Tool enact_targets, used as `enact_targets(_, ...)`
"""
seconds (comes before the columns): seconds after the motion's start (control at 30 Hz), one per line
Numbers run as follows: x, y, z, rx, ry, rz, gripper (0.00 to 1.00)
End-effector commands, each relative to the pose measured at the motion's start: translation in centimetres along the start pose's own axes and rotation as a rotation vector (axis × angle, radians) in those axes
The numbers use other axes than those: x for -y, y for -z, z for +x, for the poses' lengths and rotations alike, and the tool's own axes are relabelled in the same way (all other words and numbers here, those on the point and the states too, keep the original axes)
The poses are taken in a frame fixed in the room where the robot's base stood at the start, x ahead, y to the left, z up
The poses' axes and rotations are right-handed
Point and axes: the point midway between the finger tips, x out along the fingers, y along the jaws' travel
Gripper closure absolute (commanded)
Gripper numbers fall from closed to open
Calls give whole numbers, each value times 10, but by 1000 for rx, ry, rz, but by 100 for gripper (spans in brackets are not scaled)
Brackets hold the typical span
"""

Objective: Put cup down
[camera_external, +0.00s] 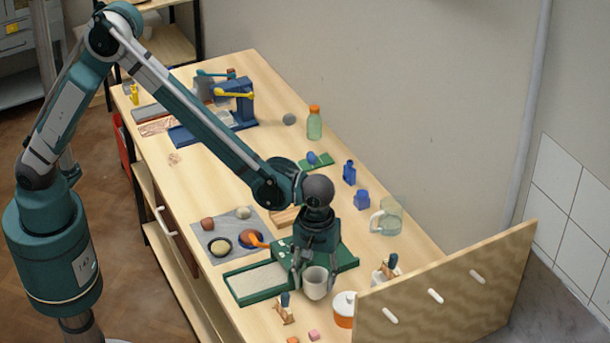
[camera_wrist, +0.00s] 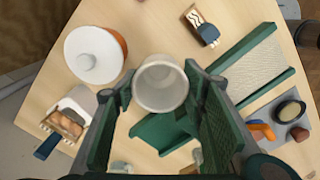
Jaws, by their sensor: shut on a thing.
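A plain pale cup (camera_external: 315,287) stands upright between the fingers of my gripper (camera_external: 315,272) near the front end of the wooden bench in the external view. In the wrist view the cup (camera_wrist: 161,88) is seen from above, open and apparently empty, with my gripper (camera_wrist: 158,92) shut on its sides. I cannot tell whether its base touches the bench. A green base (camera_external: 344,256) lies just behind the cup, partly hidden by my gripper.
An orange jar with white lid (camera_external: 344,310) stands close right of the cup. A blue-handled tool (camera_external: 285,310) and a green tray (camera_external: 255,284) lie to its left. A glass mug (camera_external: 388,216) stands further back. A wooden panel (camera_external: 450,290) borders the right side.

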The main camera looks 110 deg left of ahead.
Motion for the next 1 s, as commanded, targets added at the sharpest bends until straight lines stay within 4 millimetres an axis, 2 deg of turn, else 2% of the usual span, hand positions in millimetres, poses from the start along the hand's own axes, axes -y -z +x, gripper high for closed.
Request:
enact_targets(0.17, 0, 0, 5, 0, 0, 0, 72)
enact_targets(0.5, 0, 0, 35, 0, 0, 0, 72)
enact_targets(1.0, 0, 0, 41, 0, 0, 0, 72)
